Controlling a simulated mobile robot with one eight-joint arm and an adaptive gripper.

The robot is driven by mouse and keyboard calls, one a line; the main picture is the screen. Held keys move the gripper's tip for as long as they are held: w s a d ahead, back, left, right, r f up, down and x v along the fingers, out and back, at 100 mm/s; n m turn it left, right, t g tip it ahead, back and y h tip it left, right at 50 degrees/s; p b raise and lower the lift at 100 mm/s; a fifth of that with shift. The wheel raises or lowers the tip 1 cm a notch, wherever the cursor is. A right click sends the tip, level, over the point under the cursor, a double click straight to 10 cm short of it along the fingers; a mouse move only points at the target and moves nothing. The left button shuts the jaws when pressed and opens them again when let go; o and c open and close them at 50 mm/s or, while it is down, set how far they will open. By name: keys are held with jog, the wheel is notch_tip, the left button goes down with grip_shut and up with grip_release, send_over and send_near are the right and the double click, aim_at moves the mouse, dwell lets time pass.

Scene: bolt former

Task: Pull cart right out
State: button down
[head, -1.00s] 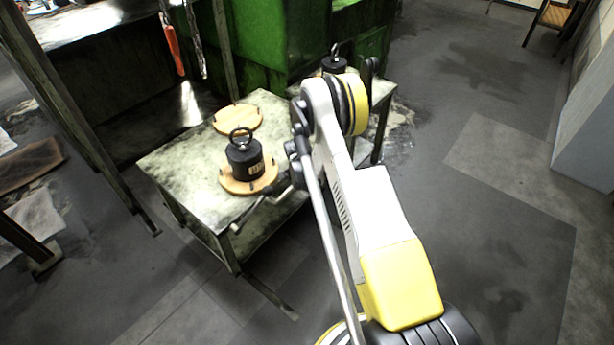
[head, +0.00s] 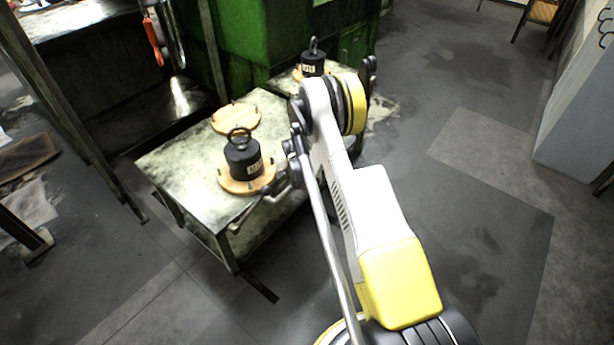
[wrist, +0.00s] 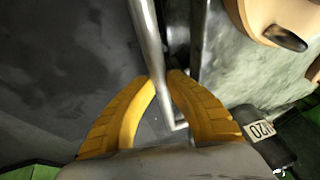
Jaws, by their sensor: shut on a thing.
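The cart (head: 185,165), a worn grey-green metal table with a lower shelf, stands left of my arm in the head view. A thin bent metal handle (head: 245,212) sticks out from its front right edge, and the handle bar also shows in the wrist view (wrist: 148,40). My gripper (wrist: 163,82) is shut on the handle, its two yellow fingers on either side of the bar. In the head view the gripper is mostly hidden by my arm. A black weight (head: 243,158) with a ring stands on a round wooden base on the cart.
An empty wooden disc (head: 236,118) lies behind the weight on the cart. A green machine (head: 255,40) and a second stand with another black weight (head: 313,62) are behind. Dark posts (head: 85,130) rise at the left. The floor (head: 480,200) at the right is open.

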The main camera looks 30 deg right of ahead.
jog(key=shift+s+d+f, duration=0.15)
jog(key=shift+s, duration=0.25)
jog(key=c, duration=1.3)
grip_release()
jog(key=shift+d, duration=0.1)
jog(key=shift+s, duration=0.1)
jog(key=v, duration=1.2)
